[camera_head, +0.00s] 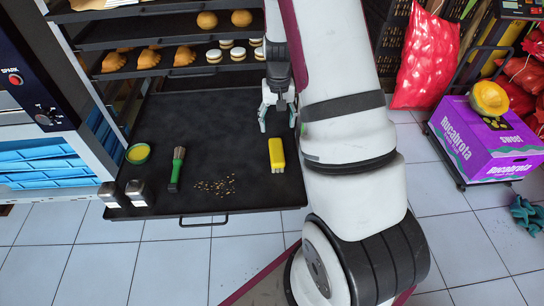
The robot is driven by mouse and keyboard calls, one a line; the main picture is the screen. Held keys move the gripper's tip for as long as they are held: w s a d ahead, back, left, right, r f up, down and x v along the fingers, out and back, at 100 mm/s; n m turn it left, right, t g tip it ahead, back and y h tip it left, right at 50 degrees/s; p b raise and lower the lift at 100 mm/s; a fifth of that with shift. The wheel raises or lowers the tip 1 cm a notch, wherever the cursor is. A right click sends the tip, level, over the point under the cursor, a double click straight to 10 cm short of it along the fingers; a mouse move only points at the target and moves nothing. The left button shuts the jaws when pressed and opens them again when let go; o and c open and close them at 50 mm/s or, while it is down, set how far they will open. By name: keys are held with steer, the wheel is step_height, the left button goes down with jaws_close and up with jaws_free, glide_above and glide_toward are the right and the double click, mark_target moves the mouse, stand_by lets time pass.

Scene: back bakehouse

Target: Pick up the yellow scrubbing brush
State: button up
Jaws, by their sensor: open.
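The yellow scrubbing brush (276,151) lies on the black tray (245,190), right of its middle, with its long side running front to back in the picture. Pale bits, perhaps bristles, show at its near end. My gripper (277,121) is open and empty, with its fingers spread and pointing down. In the picture it is just above the far end of the brush. The fingers look apart from the brush, but I cannot tell their exact height over it. My arm stands close to the right of the brush.
Left on the tray are a green brush (177,168), a green round tub (138,153), two small dark-and-silver items (125,194) and scattered seeds (216,187). Racks with buns (207,20) stand behind. A purple box (485,145) stands far right. Tiled floor (160,255) lies clear in front.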

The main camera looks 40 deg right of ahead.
mark_target(277, 150)
step_height(277, 150, down, 8)
steer(key=shift+f+b, duration=0.15)
steer(key=shift+b, duration=0.8)
steer(key=shift+s+a+f+b, duration=0.1)
steer(key=shift+f+b, duration=0.35)
steer(key=shift+f, duration=0.9)
steer(key=shift+a+f+b, duration=0.1)
steer(key=shift+f+b, duration=0.3)
steer(key=shift+f, duration=0.9)
steer(key=shift+c, duration=0.5)
steer(key=c, duration=1.2)
